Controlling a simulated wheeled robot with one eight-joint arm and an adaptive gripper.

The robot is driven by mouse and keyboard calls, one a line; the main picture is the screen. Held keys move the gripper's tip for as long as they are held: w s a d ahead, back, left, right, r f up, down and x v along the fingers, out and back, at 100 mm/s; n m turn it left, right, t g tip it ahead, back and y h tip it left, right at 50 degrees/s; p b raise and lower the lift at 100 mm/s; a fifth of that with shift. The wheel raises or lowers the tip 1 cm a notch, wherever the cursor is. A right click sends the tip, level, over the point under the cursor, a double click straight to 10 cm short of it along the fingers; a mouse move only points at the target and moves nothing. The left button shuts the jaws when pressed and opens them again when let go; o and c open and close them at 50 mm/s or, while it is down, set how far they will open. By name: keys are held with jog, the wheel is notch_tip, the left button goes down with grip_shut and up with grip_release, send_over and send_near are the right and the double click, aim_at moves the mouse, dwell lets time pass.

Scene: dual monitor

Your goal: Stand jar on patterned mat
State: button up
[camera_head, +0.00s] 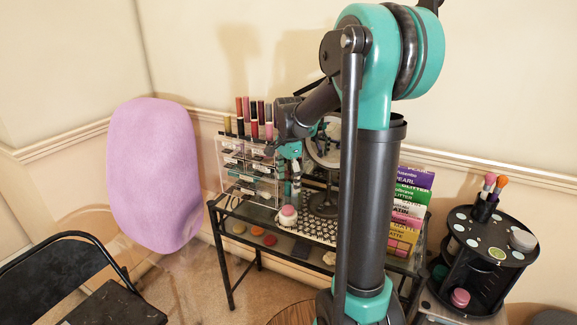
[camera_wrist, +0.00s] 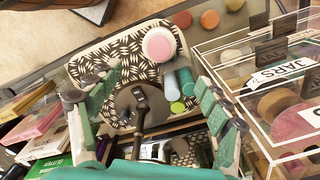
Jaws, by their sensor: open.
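A jar with a pink lid and white body (camera_head: 288,216) stands upright at the left end of the black-and-white patterned mat (camera_head: 318,229) on the glass-topped table. In the wrist view, the jar (camera_wrist: 159,43) sits on the mat's far part, and the mat (camera_wrist: 113,53) spreads to its left. My gripper (camera_head: 290,180) is above the table, a little above and behind the jar. In the wrist view, my gripper's fingers (camera_wrist: 140,95) are wide apart, with nothing held. The jar is beyond the fingertips, apart from them. The gripper partly hides the mat's near part.
A round mirror's dark stand (camera_head: 323,205) and several tubes (camera_wrist: 180,85) stand close by. A clear drawer organizer (camera_wrist: 262,85) is close on the right in the wrist view.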

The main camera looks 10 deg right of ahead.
notch_tip(320, 180, up, 6)
jog(key=s+d+f+n+t, duration=0.2)
jog(key=s+f+n, duration=0.5)
jog(key=s, duration=0.4)
jog(key=s+d+f+n+t, duration=0.2)
jog(key=s+f+n, duration=0.5)
jog(key=s+f, duration=0.2)
jog(key=shift+s, duration=1.05)
